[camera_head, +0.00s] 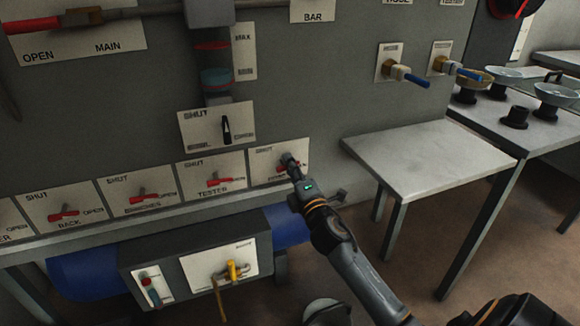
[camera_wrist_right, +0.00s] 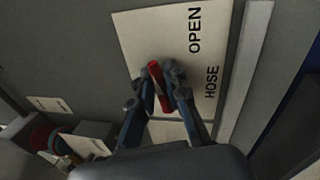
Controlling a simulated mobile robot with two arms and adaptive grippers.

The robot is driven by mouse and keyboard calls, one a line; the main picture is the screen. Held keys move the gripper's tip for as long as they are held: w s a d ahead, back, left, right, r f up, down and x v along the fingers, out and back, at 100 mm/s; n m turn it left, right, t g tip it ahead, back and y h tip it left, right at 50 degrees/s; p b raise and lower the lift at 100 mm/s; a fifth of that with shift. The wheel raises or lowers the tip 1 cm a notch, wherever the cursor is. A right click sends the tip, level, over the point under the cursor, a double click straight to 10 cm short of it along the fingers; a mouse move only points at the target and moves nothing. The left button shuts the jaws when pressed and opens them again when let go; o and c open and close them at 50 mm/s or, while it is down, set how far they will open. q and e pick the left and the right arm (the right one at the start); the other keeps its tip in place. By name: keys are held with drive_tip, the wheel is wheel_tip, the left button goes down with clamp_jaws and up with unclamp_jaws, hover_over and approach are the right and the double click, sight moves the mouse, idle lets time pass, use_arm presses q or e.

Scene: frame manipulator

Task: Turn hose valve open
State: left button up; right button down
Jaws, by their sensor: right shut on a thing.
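The hose valve's pale plate (camera_head: 264,160) is the rightmost in the lower row on the panel, with "SHUT" at its upper left. In the right wrist view the plate (camera_wrist_right: 160,35) shows the words OPEN and HOSE. Its red handle (camera_wrist_right: 158,86) lies between the fingers, roughly along the lines of lettering. In the wrist view my right gripper (camera_wrist_right: 165,88) is shut on the red handle. The pivot is hidden. My left gripper is not in view.
Similar plates with red handles, such as the tester valve (camera_head: 220,181), stand to the left. A black-handled valve (camera_head: 227,128) sits above. A blue tank (camera_head: 85,275) with a grey box (camera_head: 185,280) is below. A grey table (camera_head: 430,160) stands right of the arm.

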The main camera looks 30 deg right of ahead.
drive_tip(key=shift+f+m, duration=0.2)
drive_tip(key=shift+m, duration=0.9)
drive_tip(key=shift+h, duration=0.3)
drive_tip(key=c, duration=1.6)
unclamp_jaws()
drive_tip(key=v, duration=1.2)
drive_tip(key=shift+s+r, duration=0.1)
